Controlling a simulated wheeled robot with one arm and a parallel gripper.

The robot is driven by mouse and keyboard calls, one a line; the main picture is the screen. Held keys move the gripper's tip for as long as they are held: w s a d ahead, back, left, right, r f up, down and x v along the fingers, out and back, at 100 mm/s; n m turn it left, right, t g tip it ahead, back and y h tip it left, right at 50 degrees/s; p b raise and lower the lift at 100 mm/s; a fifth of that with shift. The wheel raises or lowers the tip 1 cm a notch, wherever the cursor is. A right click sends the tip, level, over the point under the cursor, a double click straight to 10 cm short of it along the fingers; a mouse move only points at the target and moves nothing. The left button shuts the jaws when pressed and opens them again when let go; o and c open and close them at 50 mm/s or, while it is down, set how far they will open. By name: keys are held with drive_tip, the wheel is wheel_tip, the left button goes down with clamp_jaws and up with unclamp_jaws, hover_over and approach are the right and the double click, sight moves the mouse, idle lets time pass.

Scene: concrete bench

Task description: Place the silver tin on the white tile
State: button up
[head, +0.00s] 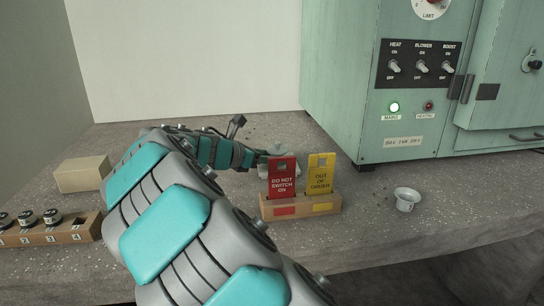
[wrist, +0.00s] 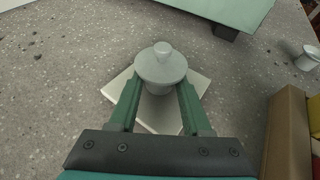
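The silver tin (wrist: 161,68), a round pale-grey pot with a knobbed lid, is upright between the two green fingers of my gripper (wrist: 160,92) in the wrist view. The fingers meet its sides just under the lid. The white tile (wrist: 145,118) lies on the bench beneath the tin and shows around it and between the fingers. I cannot tell whether the tin touches the tile or is just above it. In the head view the tin (head: 276,150) shows only partly behind the red card, and the tile is mostly hidden.
A wooden holder (head: 300,207) with a red card (head: 282,178) and a yellow card (head: 320,175) stands in front of my gripper. A green oven (head: 340,80) stands behind. A cardboard box (head: 82,175) and a jar rack (head: 60,232) are left.

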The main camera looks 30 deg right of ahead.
drive_tip(key=o, duration=0.3)
drive_tip(key=shift+o, duration=0.2)
drive_tip(key=shift+r, duration=0.1)
drive_tip(key=v, duration=1.2)
drive_tip(key=shift+r, duration=0.1)
